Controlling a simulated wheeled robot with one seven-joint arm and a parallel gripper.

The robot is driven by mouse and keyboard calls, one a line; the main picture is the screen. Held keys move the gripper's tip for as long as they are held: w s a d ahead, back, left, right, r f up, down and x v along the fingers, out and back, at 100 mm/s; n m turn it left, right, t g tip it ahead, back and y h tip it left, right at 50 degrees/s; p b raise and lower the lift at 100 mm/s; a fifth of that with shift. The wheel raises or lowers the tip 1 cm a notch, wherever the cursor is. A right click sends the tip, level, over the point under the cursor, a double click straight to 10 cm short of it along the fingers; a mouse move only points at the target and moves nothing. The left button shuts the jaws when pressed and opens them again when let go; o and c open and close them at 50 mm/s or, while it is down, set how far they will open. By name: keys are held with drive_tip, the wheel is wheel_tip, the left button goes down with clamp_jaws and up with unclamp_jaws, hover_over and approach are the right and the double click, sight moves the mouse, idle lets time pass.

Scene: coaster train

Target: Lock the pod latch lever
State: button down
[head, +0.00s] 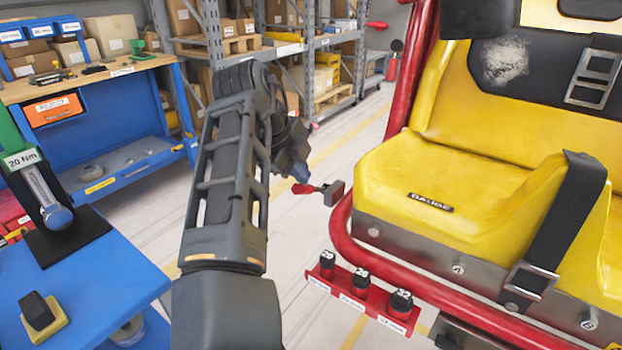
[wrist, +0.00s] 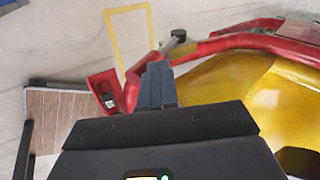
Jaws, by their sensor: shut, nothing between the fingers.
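A short lever with a red grip (head: 304,188) and a dark block at its right end sits beside the red tube frame of the pod, left of the yellow seat (head: 440,190), in the head view. My gripper (head: 297,172) is close above and left of this lever, partly hidden behind my own arm. In the wrist view my gripper (wrist: 156,80) has its fingers together, with nothing held, in front of the red tube. I cannot tell whether the fingertips touch anything. I cannot clearly pick out the lever in the wrist view.
A red holder (head: 360,300) with 3 dark sockets hangs at the pod's lower edge. A blue cart (head: 100,280) bearing a torque wrench stands at the left. A workbench (head: 100,75) and shelving (head: 345,40) stand behind. Open floor lies between them and the pod.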

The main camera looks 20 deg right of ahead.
sight(293, 193)
drive_tip(key=f+h+b, duration=0.1)
drive_tip(key=s+a+f+t+h+b, duration=0.1)
drive_tip(key=b, duration=0.1)
drive_tip(key=f+b, duration=0.2)
drive_tip(key=shift+s+a+t+h, duration=0.15)
drive_tip(key=shift+a+t+h, duration=0.25)
drive_tip(key=b, duration=0.1)
drive_tip(key=a+f+t+h+b, duration=0.1)
drive_tip(key=b, duration=0.1)
drive_tip(key=shift+s+f+h, duration=0.15)
drive_tip(key=shift+s+h, duration=0.15)
drive_tip(key=shift+d, duration=0.1)
